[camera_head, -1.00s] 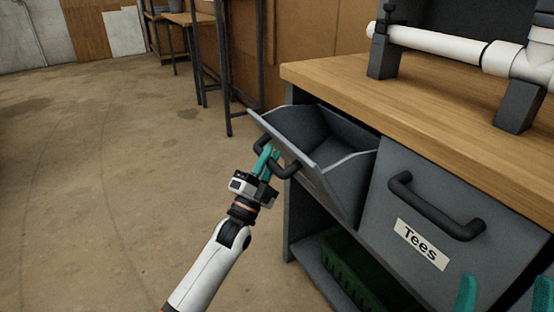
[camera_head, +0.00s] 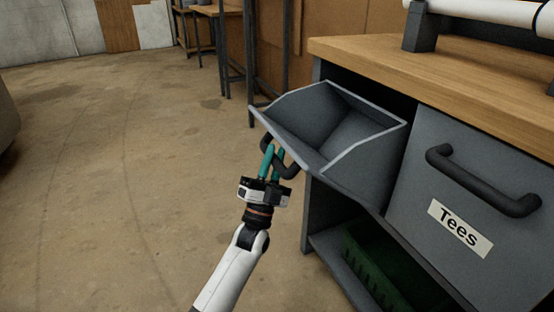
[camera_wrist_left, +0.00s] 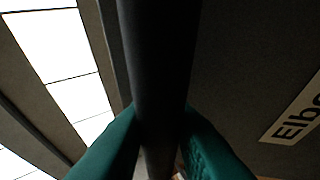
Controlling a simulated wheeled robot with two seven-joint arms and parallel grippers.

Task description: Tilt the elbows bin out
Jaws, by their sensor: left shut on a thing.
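The elbows bin (camera_head: 370,160) is a grey tilt-out bin under the wooden worktop. It is tipped well outward, and its open inside shows empty in the head view. Its dark bar handle (camera_head: 284,168) is on the front face. My left gripper (camera_head: 272,160) is shut on this handle, with its teal fingers on either side of the bar. In the left wrist view the handle (camera_wrist_left: 158,60) runs between the fingers, and part of a label (camera_wrist_left: 296,112) reading "Elbo" shows on the bin front. My right gripper is out of view.
The Tees bin (camera_head: 460,215) is closed to the right, with its own dark handle (camera_head: 483,180). A green crate (camera_head: 375,270) sits on the shelf below. The wooden worktop (camera_head: 450,80) carries white pipe. Open floor lies to the left.

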